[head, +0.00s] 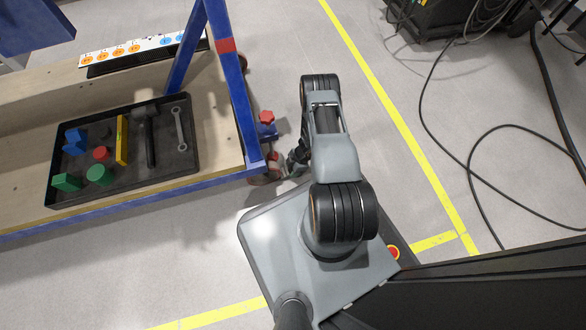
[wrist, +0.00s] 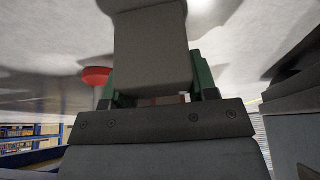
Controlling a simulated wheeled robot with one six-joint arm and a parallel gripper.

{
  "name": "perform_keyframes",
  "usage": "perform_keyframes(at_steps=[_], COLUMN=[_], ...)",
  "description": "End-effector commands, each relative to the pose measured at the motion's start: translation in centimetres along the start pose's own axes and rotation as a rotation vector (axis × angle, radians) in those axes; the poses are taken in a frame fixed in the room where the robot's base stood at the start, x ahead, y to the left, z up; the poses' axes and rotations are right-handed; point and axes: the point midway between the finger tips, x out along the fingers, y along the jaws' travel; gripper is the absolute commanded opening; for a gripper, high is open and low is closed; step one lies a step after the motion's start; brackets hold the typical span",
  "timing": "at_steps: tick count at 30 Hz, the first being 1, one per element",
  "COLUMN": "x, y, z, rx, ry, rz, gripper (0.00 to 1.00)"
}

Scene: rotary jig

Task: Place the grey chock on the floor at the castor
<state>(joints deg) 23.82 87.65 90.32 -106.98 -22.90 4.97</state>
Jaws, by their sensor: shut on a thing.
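The grey chock (wrist: 150,45) fills the upper middle of the wrist view. My gripper (wrist: 158,96) is shut on it, with green finger parts showing on both sides. In the head view my gripper (head: 297,160) is low, beside the corner of the blue cart frame, largely hidden by my arm. A castor (head: 262,180) with a reddish wheel shows under that corner, just left of my gripper. The chock cannot be made out in the head view. Whether it touches the floor or the castor cannot be told.
The cart's wooden deck (head: 215,105) carries a black tray (head: 60,190) with blocks, a hammer and a wrench. A red knob (head: 266,117) sticks out at the cart's side. Yellow floor lines (head: 385,100) and loose black cables (head: 480,140) lie to the right.

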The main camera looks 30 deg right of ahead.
Motion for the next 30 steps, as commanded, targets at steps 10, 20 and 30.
perform_keyframes(at_steps=[10, 20, 30], x=[0.2, 0.2, -3.6], y=[0.0, 0.0, 0.1], z=[0.1, 0.1, -0.1], rx=[0.0, 0.0, 0.002], ry=[0.0, 0.0, 0.0], rz=[-0.001, 0.0, 0.003], gripper=[0.64, 0.79, 0.79])
